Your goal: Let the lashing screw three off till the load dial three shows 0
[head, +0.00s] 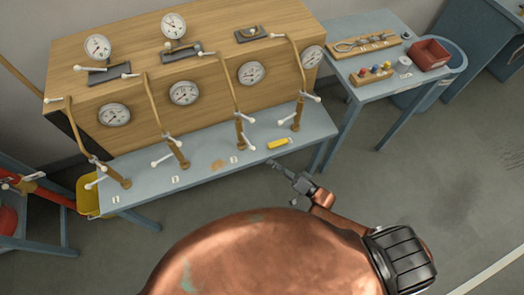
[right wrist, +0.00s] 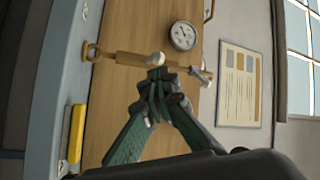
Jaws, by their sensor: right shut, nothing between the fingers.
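Lashing screw three (head: 240,125), third from the left, is a brass upright with white-knobbed bars on the blue-grey bench. Load dial three (head: 252,73) is a round white dial on the wooden front; its needle is too small to read. My right gripper (head: 275,166) is shut and empty, in front of the bench and lower right of screw three. In the right wrist view its closed fingertips (right wrist: 158,78) are close to the white knobs of a brass screw (right wrist: 130,59); contact cannot be told. A dial (right wrist: 183,35) shows behind it. My left gripper is out of view.
Similar brass screws stand to both sides, the fourth (head: 298,110) close on the right. A yellow block (head: 279,143) lies near the bench's front edge. A side table (head: 350,68) with a red bin (head: 429,54) stands right. Open floor lies in front.

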